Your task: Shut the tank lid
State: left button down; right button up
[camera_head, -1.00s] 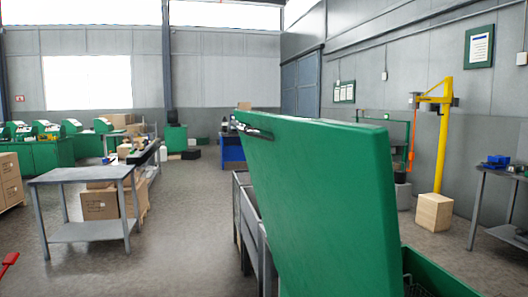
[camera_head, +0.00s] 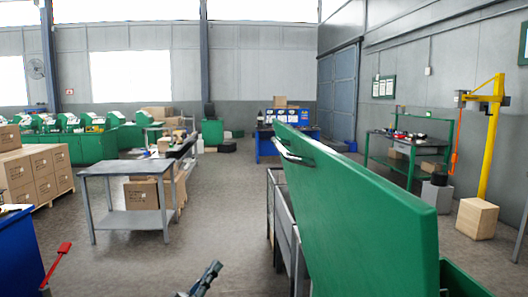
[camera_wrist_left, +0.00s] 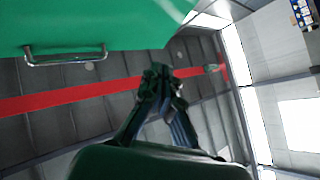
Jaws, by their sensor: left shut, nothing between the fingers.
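The green tank lid (camera_head: 365,205) stands open and steeply tilted at the right of the head view. A metal bar handle (camera_head: 292,155) is on its upper left edge. The green tank (camera_head: 462,284) shows only partly at the bottom right, behind the lid. My left gripper (camera_head: 213,270) is at the bottom middle, left of the lid and apart from it. In the left wrist view the gripper (camera_wrist_left: 165,75) is shut and empty. The lid (camera_wrist_left: 120,18) and its handle (camera_wrist_left: 65,60) are at the upper left there, apart from the fingers. My right gripper is not in view.
A grey metal table (camera_head: 283,215) stands just left of the lid. A grey work table (camera_head: 125,172) and stacked cartons (camera_head: 35,175) stand at the left. A yellow crane (camera_head: 492,140) and a wooden block (camera_head: 477,218) are at the right. The floor between is clear.

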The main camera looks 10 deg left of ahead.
pick_arm(q)
jog(key=s+d+r+m+g+h+p, duration=0.1)
jog(key=s+r+m+g+h, duration=0.2)
jog(key=r+m+g+h, duration=0.35)
jog(key=s+d+r+m+g+h, duration=0.2)
jog(key=s+r+m+g+h, duration=0.1)
jog(key=r, duration=0.6)
jog(key=s+d+r+m+g+h+p, duration=0.1)
jog(key=s+r+m+g+h, duration=0.3)
jog(key=r, duration=0.4)
jog(key=w+d+f+p+x, duration=0.1)
jog(key=p+x, duration=0.5)
jog(key=x, duration=0.6)
jog(key=shift+d+f, duration=0.2)
jog(key=shift+d, duration=0.45)
jog(key=shift+w+h, duration=0.2)
jog(key=shift+h, duration=0.05)
